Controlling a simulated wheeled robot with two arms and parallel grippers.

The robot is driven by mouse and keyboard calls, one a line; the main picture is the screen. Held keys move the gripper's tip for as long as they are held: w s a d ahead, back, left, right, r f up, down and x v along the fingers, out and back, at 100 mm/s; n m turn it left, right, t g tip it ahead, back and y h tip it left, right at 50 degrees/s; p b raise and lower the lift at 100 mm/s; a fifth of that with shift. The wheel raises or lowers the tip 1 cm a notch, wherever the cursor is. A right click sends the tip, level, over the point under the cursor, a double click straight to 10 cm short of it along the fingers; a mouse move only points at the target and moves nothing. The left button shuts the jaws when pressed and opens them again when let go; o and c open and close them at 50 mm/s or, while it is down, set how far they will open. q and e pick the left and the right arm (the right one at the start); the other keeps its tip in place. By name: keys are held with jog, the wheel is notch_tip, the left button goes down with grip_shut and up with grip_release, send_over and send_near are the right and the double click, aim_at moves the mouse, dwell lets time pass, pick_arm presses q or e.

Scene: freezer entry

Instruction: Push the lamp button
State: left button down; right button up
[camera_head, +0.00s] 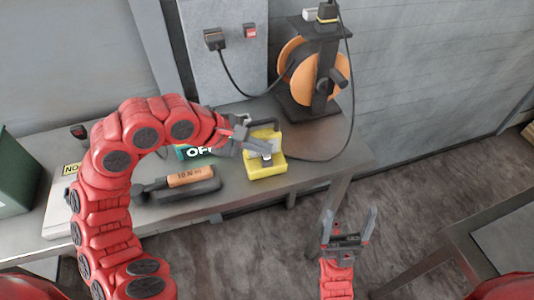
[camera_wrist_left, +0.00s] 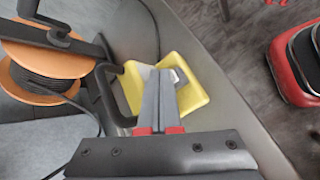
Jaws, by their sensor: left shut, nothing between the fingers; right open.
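The yellow lamp (camera_head: 266,171) stands on the metal table near its front edge, with a dark handle at its back. It also shows in the left wrist view (camera_wrist_left: 197,77), partly behind my fingers. A small grey and dark patch (camera_wrist_left: 181,75) is on its face by my fingertips; I cannot tell whether this is the button. My left gripper (camera_head: 266,151) is shut and empty, with its tips over the lamp's face; I cannot tell if they touch it. My right gripper (camera_head: 350,222) is open and empty, in front of the table.
A wall panel (camera_head: 222,45) rises behind.

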pick_arm(q)
jog(key=shift+f, duration=0.2)
jog(key=shift+r, duration=0.2)
jog(key=shift+r+b, duration=0.3)
jog(key=shift+r, duration=0.5)
notch_tip(320, 180, up, 6)
jog(key=shift+p, duration=0.7)
dwell(0.3)
